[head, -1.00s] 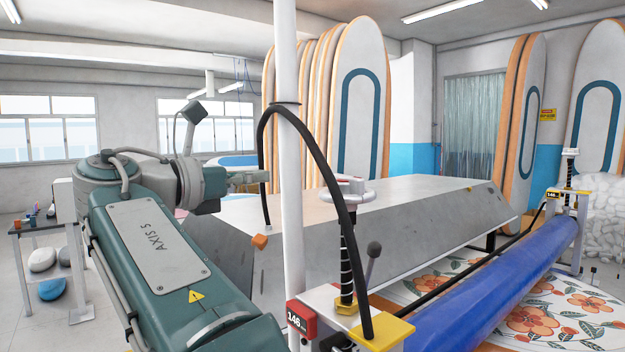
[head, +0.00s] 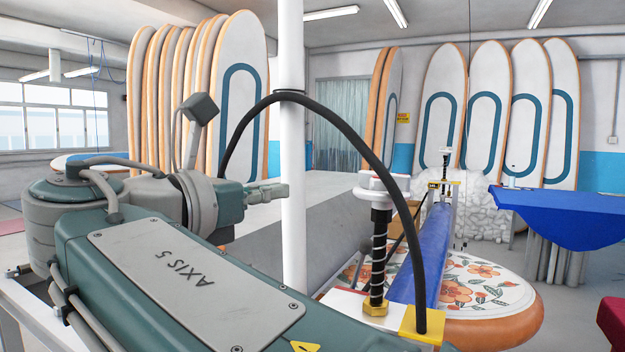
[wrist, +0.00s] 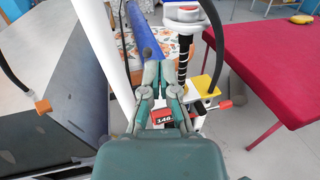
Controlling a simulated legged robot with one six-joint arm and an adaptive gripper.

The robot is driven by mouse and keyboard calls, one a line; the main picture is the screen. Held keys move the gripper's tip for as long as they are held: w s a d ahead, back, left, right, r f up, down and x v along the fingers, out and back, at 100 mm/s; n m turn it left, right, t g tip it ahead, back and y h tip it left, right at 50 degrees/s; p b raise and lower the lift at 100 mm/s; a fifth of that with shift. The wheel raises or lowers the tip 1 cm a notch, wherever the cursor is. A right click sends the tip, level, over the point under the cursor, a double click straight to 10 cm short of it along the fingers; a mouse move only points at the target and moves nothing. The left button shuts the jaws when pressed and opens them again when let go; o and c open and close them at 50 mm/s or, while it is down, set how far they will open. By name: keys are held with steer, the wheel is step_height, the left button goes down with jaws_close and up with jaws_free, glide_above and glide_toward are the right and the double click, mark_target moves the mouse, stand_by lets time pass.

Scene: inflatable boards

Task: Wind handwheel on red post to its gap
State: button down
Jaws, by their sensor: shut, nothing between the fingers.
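The near post's handwheel (head: 383,186) is white with a little red and sits atop a dark threaded spindle (head: 379,250) with a brass nut (head: 375,308) at its foot. In the wrist view, the handwheel (wrist: 183,12) is partly cut off at the top edge, and a red tag (wrist: 163,117) reading 146 shows below it. My gripper (head: 284,192) is shut and empty, left of the handwheel and apart from it, with the white pole between them in the head view. My gripper's fingertips (wrist: 159,70) are close together in the wrist view. The gap is not clearly visible.
A white pole (head: 292,120) stands close to my arm. A black hose (head: 330,112) arches over the near post. A blue roller (head: 432,255) runs back to a far post (head: 446,170) with a yellow tag. A red table (wrist: 270,55) stands right in the wrist view.

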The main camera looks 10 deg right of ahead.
glide_toward(361, 177)
steer(key=d, duration=0.1)
steer(key=x, duration=0.7)
steer(key=shift+w+d, duration=0.1)
steer(key=shift+w, duration=0.15)
steer(key=shift+w+a, duration=0.15)
steer(key=shift+a, duration=0.25)
steer(key=shift+w+d+m+g+h, duration=0.2)
steer(key=shift+w+m+g+h, duration=0.1)
steer(key=shift+m+g, duration=0.1)
steer(key=shift+d, duration=0.1)
steer(key=shift+s, duration=0.15)
